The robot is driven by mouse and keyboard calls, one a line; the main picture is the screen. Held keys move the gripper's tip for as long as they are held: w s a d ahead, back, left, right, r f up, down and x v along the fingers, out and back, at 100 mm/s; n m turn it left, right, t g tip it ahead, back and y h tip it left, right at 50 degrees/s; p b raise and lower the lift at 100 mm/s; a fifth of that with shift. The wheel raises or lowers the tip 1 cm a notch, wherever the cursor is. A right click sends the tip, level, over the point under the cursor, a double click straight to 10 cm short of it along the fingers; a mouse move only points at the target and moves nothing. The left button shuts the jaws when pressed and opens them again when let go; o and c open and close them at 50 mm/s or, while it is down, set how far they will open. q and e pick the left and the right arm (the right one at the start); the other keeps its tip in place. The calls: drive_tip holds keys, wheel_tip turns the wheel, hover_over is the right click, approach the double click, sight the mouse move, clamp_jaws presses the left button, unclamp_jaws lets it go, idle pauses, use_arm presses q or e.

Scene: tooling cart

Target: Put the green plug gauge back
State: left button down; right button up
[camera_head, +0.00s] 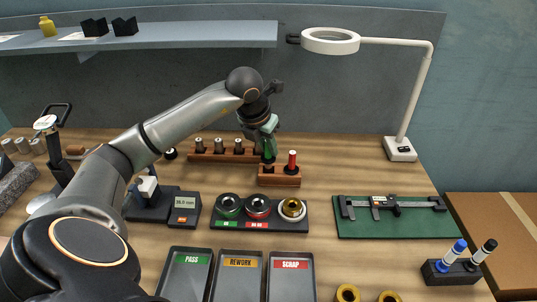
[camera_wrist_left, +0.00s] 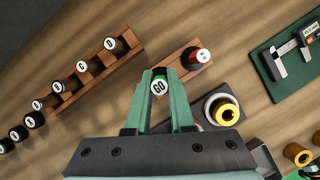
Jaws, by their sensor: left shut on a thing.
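The green plug gauge (camera_head: 268,150) is upright in my left gripper (camera_head: 268,138), over the left end of a small wooden stand (camera_head: 285,180). In the left wrist view its white "GO" end (camera_wrist_left: 158,88) shows between the two green fingers of the left gripper (camera_wrist_left: 160,95). Its lower end is close to the stand; I cannot tell whether it is inside the left hole. The red plug gauge (camera_head: 292,160) stands upright at the right end of the same stand and also shows in the left wrist view (camera_wrist_left: 202,56). My right gripper is not in view.
A longer wooden rack (camera_head: 222,156) with several gauges stands just behind. In front are a ring gauge tray (camera_head: 260,226) and PASS, REWORK and SCRAP trays (camera_head: 240,280). A green mat (camera_head: 400,230) with a caliper lies right. A lamp (camera_head: 400,148) stands back right.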

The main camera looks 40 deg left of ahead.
sight(267, 154)
use_arm(q)
wheel_tip(267, 154, down, 3)
drive_tip(key=shift+d+r, duration=0.1)
drive_tip(key=shift+r, duration=0.1)
drive_tip(key=shift+f+b, duration=0.35)
drive_tip(key=shift+f, duration=0.15)
drive_tip(key=c, duration=0.8)
unclamp_jaws()
drive_tip(key=shift+r, duration=0.1)
drive_tip(key=shift+r+p, duration=0.5)
drive_tip(key=shift+p, duration=0.05)
drive_tip(key=v, duration=1.2)
